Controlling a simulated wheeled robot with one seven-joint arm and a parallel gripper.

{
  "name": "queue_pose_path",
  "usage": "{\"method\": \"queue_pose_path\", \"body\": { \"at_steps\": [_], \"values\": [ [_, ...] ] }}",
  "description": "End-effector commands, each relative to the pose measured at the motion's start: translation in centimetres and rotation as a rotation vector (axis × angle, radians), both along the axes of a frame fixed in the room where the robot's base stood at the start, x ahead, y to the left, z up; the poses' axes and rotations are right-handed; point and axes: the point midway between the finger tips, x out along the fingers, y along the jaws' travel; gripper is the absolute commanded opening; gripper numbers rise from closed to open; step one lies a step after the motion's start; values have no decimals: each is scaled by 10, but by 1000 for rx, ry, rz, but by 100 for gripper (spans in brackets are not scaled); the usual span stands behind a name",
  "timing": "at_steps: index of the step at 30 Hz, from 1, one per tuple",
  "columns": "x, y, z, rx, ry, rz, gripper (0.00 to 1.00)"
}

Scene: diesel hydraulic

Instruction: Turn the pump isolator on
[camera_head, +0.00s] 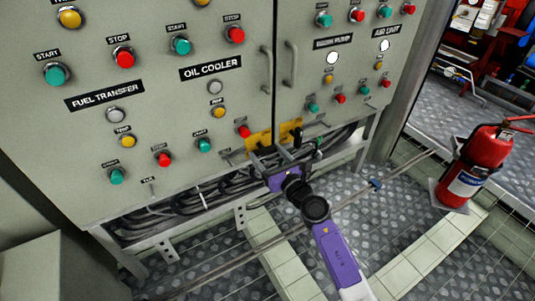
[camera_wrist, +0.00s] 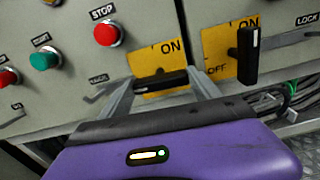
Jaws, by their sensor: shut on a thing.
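Two yellow isolator plates sit low on the grey cabinets: the left plate (camera_wrist: 150,57) and the right plate (camera_wrist: 222,40). They also show in the head view, the left plate (camera_head: 254,140) and the right plate (camera_head: 293,127). The left black isolator handle (camera_wrist: 160,82) lies about level. The right black handle (camera_wrist: 247,55) stands upright beside the ON mark. My gripper (camera_wrist: 162,84) has a finger at each end of the left handle and is shut on it. It also shows in the head view (camera_head: 270,155). I cannot read which isolator is the pump's.
Start and stop buttons cover the cabinet front (camera_head: 150,90). Cabinet handles (camera_head: 266,70) stand out above the isolators. Black cables (camera_head: 190,197) run below the cabinets. A pipe (camera_head: 345,208) crosses low over the floor. A red fire extinguisher (camera_head: 472,165) stands at the right.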

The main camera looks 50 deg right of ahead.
Motion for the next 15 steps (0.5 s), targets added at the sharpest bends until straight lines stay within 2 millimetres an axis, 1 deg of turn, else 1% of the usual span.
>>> {"method": "queue_pose_path", "body": {
  "at_steps": [5,15],
  "values": [
    [0,0,2,109,-31,-1,32],
    [0,-1,3,408,-119,-1,32]
  ]
}}
